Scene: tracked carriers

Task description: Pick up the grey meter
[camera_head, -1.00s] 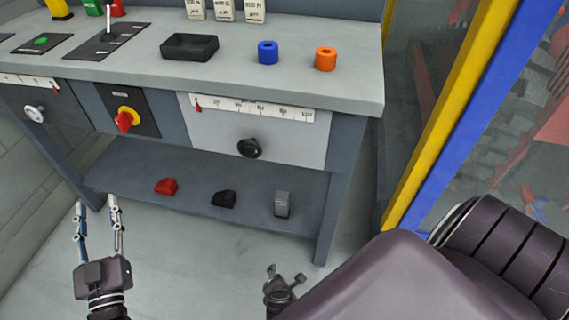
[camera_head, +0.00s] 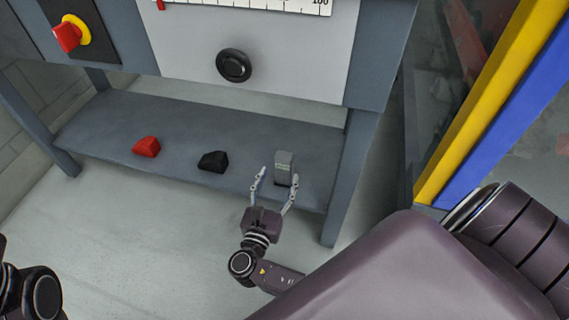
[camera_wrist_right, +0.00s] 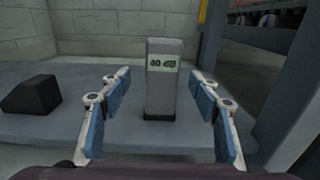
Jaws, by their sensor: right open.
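The grey meter (camera_head: 284,166) stands upright near the right front of the low shelf (camera_head: 245,125). In the right wrist view the meter (camera_wrist_right: 161,98) shows a small display reading "40 dB". My right gripper (camera_head: 277,190) is open at the shelf's front edge, just in front of the meter. In the wrist view its blue-padded fingers (camera_wrist_right: 160,105) lie to the left and right of the meter, with gaps on both sides. The meter seems to stand just beyond or at the fingertips. My left gripper is out of view; only part of that arm shows at lower left.
A black block (camera_head: 213,161) and a red block (camera_head: 147,146) lie on the shelf to the left of the meter. The bench leg (camera_head: 350,175) stands close to its right. The bench panel with a black knob (camera_head: 234,65) overhangs the shelf. Yellow and blue posts (camera_head: 480,110) rise farther right.

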